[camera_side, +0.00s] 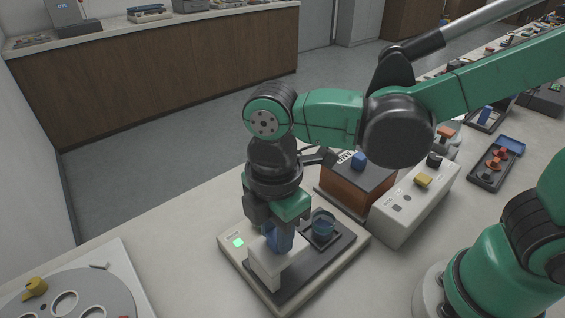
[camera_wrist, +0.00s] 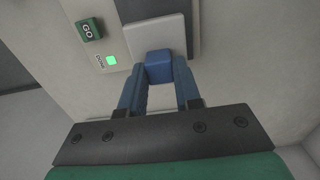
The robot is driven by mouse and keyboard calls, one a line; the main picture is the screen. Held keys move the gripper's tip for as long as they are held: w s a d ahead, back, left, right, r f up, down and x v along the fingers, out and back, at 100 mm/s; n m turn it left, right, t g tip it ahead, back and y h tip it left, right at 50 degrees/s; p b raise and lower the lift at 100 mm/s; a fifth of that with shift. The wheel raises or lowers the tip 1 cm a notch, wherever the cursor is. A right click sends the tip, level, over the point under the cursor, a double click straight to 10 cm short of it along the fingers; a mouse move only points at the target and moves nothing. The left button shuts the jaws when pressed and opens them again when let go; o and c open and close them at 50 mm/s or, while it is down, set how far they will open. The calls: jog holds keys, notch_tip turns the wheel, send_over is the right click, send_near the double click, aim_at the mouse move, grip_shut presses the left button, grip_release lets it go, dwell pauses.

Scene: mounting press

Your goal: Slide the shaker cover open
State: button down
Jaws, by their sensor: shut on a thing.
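The shaker is a pale, low base (camera_side: 228,258) with a dark plate (camera_side: 330,262) on top. Its white cover (camera_side: 265,268) stands at the front-left part of the plate. My gripper (camera_side: 280,240) points down and is shut on the blue knob on top of the cover. In the wrist view the blue knob (camera_wrist: 159,67) sits between my blue fingertips, with the white cover (camera_wrist: 153,33) behind it. A bluish cup (camera_side: 323,225) stands uncovered on the plate, right of my gripper. A green light (camera_side: 238,243) glows on the base; it also shows in the wrist view (camera_wrist: 111,60).
A green GO button (camera_wrist: 88,29) shows in the wrist view. A round grey device (camera_side: 75,300) sits front left. Bare bench lies between it and the shaker.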

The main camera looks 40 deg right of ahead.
jog(key=shift+a, duration=0.25)
jog(key=c, duration=0.6)
grip_release()
jog(key=shift+d, duration=0.1)
jog(key=shift+r, duration=2.8)
jog(key=w+d+f+m+t, duration=0.1)
jog(key=w+d+m+t, duration=0.2)
jog(key=d+m+t, duration=0.4)
jog(key=d+m, duration=0.9)
jog(key=m, duration=0.2)
jog(key=shift+f, duration=0.35)
